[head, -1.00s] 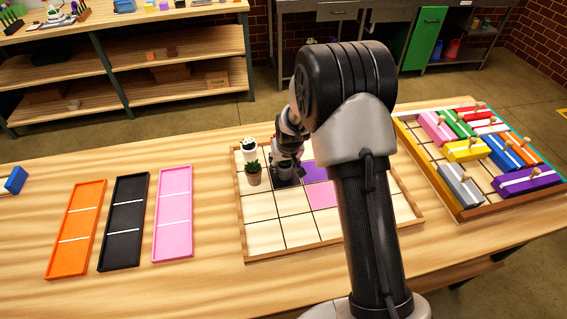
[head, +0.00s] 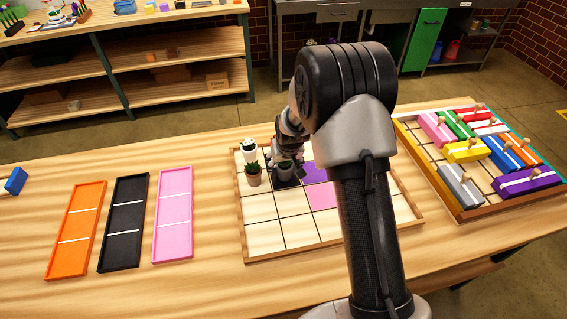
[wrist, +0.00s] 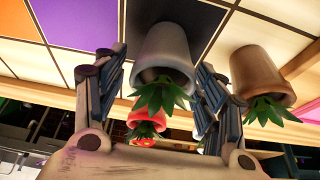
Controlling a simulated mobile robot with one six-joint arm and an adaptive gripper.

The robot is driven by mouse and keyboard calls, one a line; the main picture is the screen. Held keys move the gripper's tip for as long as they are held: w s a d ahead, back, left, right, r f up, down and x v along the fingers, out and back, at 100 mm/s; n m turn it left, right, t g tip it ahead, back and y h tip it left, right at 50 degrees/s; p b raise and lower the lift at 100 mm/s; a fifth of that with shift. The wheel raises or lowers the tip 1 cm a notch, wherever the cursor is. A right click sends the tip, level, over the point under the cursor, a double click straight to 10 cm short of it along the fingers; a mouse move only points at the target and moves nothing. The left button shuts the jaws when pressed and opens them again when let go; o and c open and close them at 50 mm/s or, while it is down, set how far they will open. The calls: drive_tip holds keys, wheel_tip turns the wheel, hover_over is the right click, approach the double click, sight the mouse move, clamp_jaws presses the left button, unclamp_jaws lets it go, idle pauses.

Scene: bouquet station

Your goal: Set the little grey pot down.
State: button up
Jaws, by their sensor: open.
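The little grey pot (wrist: 163,50) holds a spiky green plant and shows in the wrist view, which has the board at the top. Its base is at a black square (wrist: 192,19) and looks to be resting on it. My gripper (wrist: 162,80) is open, with one finger on each side of the pot and slim gaps beside it. In the head view my gripper (head: 287,168) is low over the board's back left part, and it and my arm mostly hide the pot there.
A brownish pot (wrist: 256,68) stands close beside my right finger. A white pot (head: 249,152) stands behind it on the gridded board (head: 264,237). A red pot (wrist: 147,118) shows farther off. Purple (head: 316,172) and pink squares lie right of my gripper. The board's front squares are clear.

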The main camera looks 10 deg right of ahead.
drive_tip(key=s+f+p+v, duration=0.1)
drive_tip(key=s+v, duration=0.3)
drive_tip(key=v, duration=1.2)
drive_tip(key=s+f+p+v, duration=0.2)
drive_tip(key=s+v, duration=0.1)
drive_tip(key=v, duration=1.3)
drive_tip(key=s+r, duration=0.3)
drive_tip(key=s, duration=1.5)
drive_tip(key=shift+s, duration=0.3)
drive_tip(key=shift+b, duration=0.3)
